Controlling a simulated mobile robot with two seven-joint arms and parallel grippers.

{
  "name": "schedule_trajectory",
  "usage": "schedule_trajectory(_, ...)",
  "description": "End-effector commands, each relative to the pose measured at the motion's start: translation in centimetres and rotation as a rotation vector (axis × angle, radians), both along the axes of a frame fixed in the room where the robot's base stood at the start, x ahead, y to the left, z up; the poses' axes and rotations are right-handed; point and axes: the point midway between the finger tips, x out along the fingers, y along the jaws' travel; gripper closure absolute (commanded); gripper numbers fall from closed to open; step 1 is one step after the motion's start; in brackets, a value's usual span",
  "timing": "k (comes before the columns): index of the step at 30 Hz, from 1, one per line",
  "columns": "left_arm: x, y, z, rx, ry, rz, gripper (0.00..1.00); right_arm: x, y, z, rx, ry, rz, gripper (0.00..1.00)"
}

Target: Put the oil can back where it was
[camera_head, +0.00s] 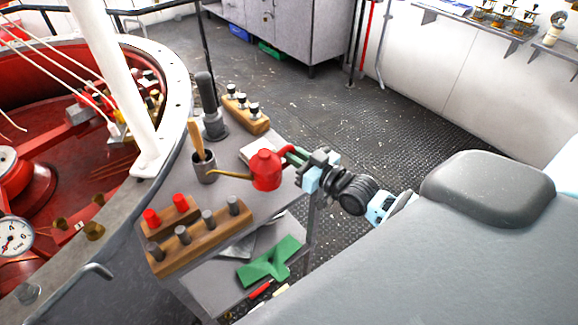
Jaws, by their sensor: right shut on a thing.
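The can looks upright, near the right edge of the small grey table (228,218). I cannot tell whether its base touches the tabletop. My left gripper is not in the view.
On the table stand a grey cup (204,170) with a wooden-handled tool, a dark upright tool (212,115), a wooden block with pegs (200,243) and another block (246,113). A green object (270,263) lies on the lower shelf.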

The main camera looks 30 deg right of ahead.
Motion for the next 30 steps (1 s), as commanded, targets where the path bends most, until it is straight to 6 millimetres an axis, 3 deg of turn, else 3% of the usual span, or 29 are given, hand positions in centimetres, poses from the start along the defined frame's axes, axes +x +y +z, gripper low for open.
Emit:
schedule_trajectory(5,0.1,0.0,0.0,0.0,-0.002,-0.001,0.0,0.1,0.0,0.0,0.002,-0.006,0.001,1.0)
schedule_trajectory(14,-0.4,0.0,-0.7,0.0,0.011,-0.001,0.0,0.0,0.0,-3.6,0.001,-0.002,0.001,1.0)
schedule_trajectory(26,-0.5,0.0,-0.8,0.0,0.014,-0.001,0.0,0.0,0.0,-4.0,0.001,-0.004,0.0,1.0)
schedule_trajectory(27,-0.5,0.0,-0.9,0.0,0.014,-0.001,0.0,0.0,0.0,-4.2,-0.001,-0.001,0.0,0.85)
schedule_trajectory(30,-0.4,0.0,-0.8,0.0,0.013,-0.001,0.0,0.0,0.0,-4.1,0.0,-0.002,0.0,0.72)
